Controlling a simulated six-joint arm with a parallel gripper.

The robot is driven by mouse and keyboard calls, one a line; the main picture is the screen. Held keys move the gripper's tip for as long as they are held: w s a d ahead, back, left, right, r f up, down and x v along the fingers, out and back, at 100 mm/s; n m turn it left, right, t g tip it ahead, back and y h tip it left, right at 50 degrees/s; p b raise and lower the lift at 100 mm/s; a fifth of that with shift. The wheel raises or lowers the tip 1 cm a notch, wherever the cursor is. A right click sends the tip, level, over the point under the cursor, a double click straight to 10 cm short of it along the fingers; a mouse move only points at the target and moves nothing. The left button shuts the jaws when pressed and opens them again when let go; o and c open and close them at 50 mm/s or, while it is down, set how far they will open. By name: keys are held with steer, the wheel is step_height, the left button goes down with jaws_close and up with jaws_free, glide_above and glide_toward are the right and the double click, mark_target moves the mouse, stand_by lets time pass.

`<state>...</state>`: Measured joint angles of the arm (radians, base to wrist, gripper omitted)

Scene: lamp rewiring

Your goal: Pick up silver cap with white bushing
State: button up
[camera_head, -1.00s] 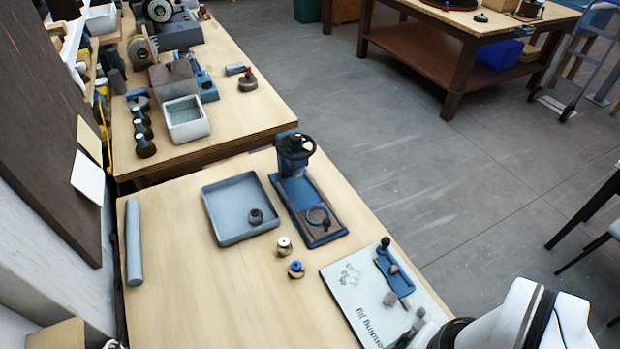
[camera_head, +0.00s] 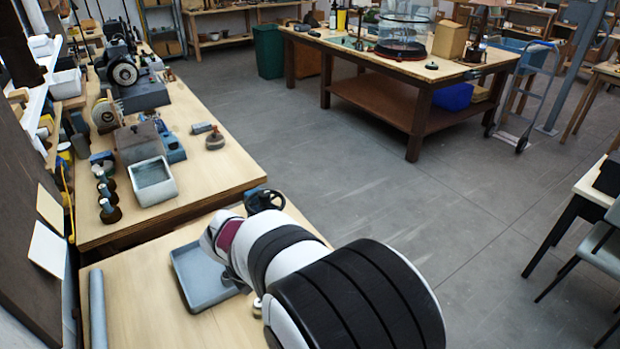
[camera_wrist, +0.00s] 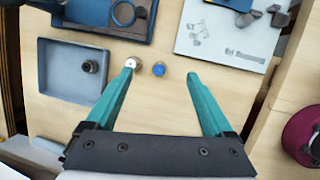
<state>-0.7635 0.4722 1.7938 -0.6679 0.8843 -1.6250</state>
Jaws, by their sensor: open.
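In the wrist view, the silver cap with a white bushing (camera_wrist: 133,62) stands on the light wood bench, just beyond the tip of my left finger, which seems to cover its lower edge. A similar cap with a blue bushing (camera_wrist: 159,69) stands just right of it. My gripper (camera_wrist: 161,76) is open and empty, its two teal fingers spread wide. The blue-bushing cap lies between the fingertips in the picture; the white-bushing cap lies at the left tip. How high the fingers are above the bench I cannot tell.
A grey tray (camera_wrist: 46,82) with a dark round part (camera_wrist: 91,66) inside lies left of the caps. A blue press base (camera_wrist: 112,30) stands beyond them. A white jig board (camera_wrist: 222,58) lies at upper right. A grey roll (camera_head: 97,310) lies at the bench's left.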

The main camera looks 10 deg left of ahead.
steer(key=a+f+n, duration=0.4)
steer(key=a+n, duration=0.2)
steer(key=a, duration=0.2)
steer(key=shift+n+t+y, duration=0.3)
steer(key=shift+t+y, duration=0.1)
steer(key=x, duration=1.5)
steer(key=shift+s+d+f, duration=0.15)
steer(key=shift+d+f, duration=0.05)
steer(key=shift+f, duration=0.3)
jaws_close()
